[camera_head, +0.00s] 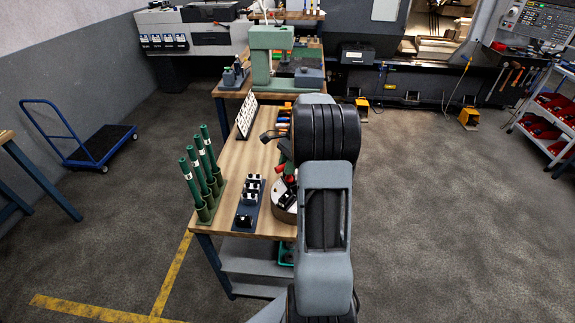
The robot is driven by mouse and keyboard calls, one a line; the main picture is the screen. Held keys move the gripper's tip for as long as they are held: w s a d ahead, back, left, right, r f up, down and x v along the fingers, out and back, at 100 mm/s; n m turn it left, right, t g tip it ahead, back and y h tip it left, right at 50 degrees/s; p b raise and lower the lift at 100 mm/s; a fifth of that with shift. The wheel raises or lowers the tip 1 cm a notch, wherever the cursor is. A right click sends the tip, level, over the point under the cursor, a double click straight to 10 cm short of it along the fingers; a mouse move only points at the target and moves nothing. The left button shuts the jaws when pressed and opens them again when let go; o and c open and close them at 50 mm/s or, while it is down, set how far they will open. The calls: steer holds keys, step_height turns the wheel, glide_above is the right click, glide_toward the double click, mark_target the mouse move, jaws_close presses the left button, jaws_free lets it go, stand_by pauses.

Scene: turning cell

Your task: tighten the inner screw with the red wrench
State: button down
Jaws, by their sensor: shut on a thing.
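My gripper (283,168) is mostly hidden behind my own arm, above the right side of the wooden workbench. It is shut on a red piece (290,179), which looks like the red wrench; only a small part of it shows. Just below is a round pale fixture (282,214) with dark parts on top, partly covered by my arm. The inner screw cannot be made out, and whether the wrench touches it is hidden.
The workbench (228,189) carries several upright green tools (204,165), a dark block with sockets (250,203) and a leaning white board (247,117). A green press (270,57) stands behind. A blue trolley (95,145) is at left. Floor at right is clear.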

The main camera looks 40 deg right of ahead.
stand_by(0.3)
steer(key=shift+m+t, duration=0.4)
steer(key=shift+m, duration=1)
steer(key=shift+w+m+t, duration=0.15)
steer(key=shift+m+t, duration=0.55)
steer(key=shift+m, duration=0.7)
steer(key=shift+d+m+t+h, duration=0.1)
steer(key=shift+m+t+h, duration=0.4)
steer(key=shift+m, duration=0.9)
